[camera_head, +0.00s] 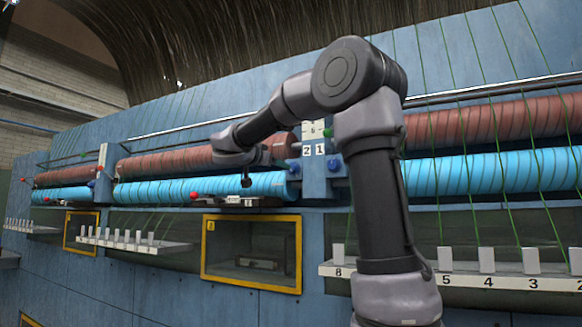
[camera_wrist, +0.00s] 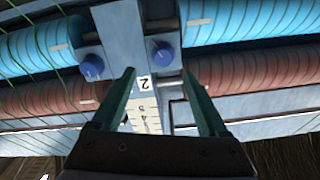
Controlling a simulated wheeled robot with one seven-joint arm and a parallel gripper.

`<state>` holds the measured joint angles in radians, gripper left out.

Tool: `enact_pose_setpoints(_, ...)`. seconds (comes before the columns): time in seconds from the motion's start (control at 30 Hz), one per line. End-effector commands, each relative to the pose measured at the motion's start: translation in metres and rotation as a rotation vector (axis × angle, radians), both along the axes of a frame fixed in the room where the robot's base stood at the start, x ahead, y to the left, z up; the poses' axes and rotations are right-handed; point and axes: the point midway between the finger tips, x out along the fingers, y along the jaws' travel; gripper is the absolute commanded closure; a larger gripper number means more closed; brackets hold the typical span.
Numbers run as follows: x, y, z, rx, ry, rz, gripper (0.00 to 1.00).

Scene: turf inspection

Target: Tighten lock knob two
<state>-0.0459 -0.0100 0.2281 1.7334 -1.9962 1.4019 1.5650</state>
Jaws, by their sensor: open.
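A pale blue post (camera_head: 318,180) between the rollers bears a white label (camera_head: 314,149) reading 2 and 1. Blue knobs sit on it: a left one (camera_head: 294,167) and a right one (camera_head: 335,165). In the wrist view, which is upside down, the label 2 (camera_wrist: 144,83) shows between the fingers. One blue knob (camera_wrist: 162,52) lies beyond the gap between the fingertips, and another (camera_wrist: 92,67) lies outside the left finger. My gripper (camera_wrist: 158,76) is open and empty.
Brown rollers (camera_head: 480,122) and light blue rollers (camera_head: 490,172) run along both sides of the post. Green yarns (camera_head: 475,50) slant down at right. A numbered ledge (camera_head: 470,274) juts out below. A yellow-framed opening (camera_head: 250,283) is lower left.

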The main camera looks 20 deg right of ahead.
Motion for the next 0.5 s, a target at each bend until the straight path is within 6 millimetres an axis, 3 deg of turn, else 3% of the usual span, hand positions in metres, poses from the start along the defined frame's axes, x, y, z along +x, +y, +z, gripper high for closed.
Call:
enact_pose_setpoints(0.17, 0.012, -0.005, 0.007, -0.012, -0.04, 0.0, 0.23)
enact_pose_setpoints(0.5, 0.049, -0.054, 0.007, -0.012, -0.036, -0.001, 0.23)
